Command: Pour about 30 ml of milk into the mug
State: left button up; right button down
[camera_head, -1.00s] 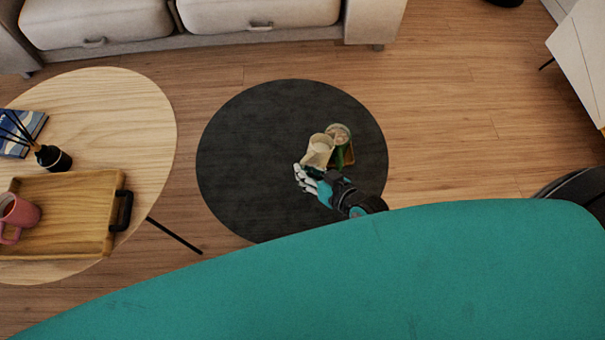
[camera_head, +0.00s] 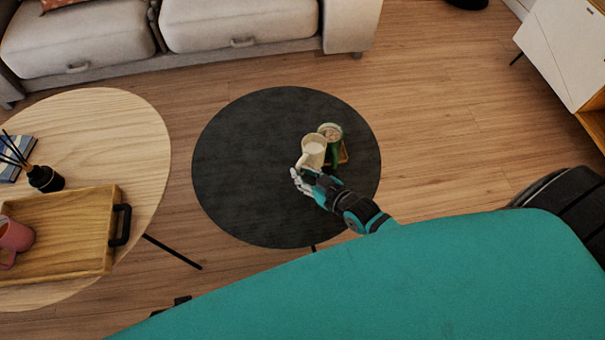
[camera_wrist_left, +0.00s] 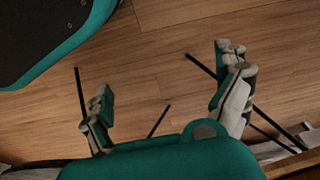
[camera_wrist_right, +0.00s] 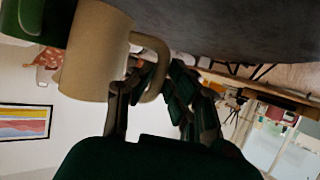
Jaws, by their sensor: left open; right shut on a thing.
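My right gripper (camera_head: 305,178) is shut on the handle of a cream jug (camera_head: 314,157) with pale milk visible inside. In the right wrist view the jug (camera_wrist_right: 95,55) fills the upper left, with the fingers (camera_wrist_right: 150,80) at its handle. A green mug (camera_head: 333,145) with a light brownish content stands close behind and right of the jug, over the dark round table. Part of its green side (camera_wrist_right: 45,22) shows in the right wrist view. Whether jug and mug touch I cannot tell. My left gripper (camera_wrist_left: 165,80) is open and empty above the wooden floor.
The dark round table (camera_head: 245,165) is otherwise clear, except a small wooden coaster (camera_head: 344,155) by the mug. A light wooden table (camera_head: 140,150) at left holds a wooden tray (camera_head: 85,230) with a pink mug (camera_head: 14,240), a reed diffuser (camera_head: 46,179) and a book. A sofa (camera_head: 240,25) stands behind.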

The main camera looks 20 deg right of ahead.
pick_arm(q)
jog(key=s+f+p, duration=0.2)
jog(key=s+f, duration=0.3)
jog(key=f, duration=0.2)
jog(key=shift+s+a+f+p, duration=0.2)
jog(key=shift+a+f+p, duration=0.1)
jog(key=shift+a, duration=0.1)
